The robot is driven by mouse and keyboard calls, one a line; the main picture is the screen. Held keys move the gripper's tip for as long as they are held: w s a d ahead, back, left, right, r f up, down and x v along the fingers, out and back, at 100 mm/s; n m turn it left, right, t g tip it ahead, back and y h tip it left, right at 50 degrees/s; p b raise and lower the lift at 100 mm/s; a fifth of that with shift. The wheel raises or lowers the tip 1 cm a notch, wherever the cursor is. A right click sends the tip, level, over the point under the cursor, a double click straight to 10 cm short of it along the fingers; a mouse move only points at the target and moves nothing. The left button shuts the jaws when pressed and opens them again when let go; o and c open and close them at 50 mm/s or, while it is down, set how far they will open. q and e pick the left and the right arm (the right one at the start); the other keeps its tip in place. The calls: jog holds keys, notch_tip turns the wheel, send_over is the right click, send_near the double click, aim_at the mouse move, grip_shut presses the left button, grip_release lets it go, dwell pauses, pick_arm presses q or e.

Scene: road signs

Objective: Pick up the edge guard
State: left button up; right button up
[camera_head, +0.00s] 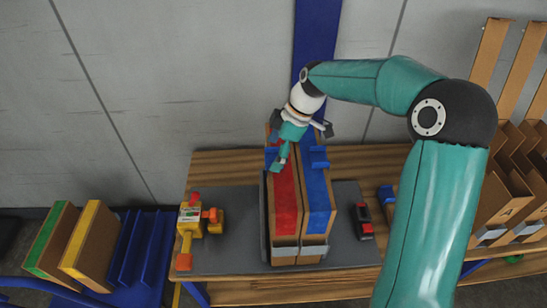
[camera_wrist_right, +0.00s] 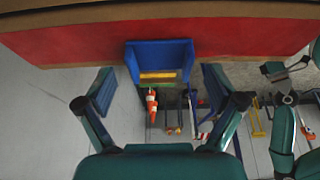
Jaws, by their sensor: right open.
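The edge guard, a blue U-shaped channel piece (camera_wrist_right: 160,58), shows in the right wrist view against the edge of a red-striped cardboard panel. In the head view part of it (camera_head: 271,154) shows on the red-striped panel (camera_head: 285,200), partly hidden by my right gripper. My right gripper (camera_head: 281,160) is over the top of that panel. In the wrist view its fingers (camera_wrist_right: 156,95) are spread, one on each side of the blue piece and apart from it, with nothing between them. My left gripper does not show in the head view.
A blue-striped panel (camera_head: 316,205) with another blue piece (camera_head: 318,156) stands beside the red one in a grey holder. A yellow-orange tool (camera_head: 188,230) lies left on the grey mat, a red-black item (camera_head: 363,221) right. Panels (camera_head: 85,240) and a blue rack (camera_head: 140,250) stand far left.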

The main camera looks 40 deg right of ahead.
jog(key=shift+f, duration=0.2)
jog(key=c, duration=1.2)
jog(key=shift+c, duration=0.2)
jog(key=shift+r, duration=0.15)
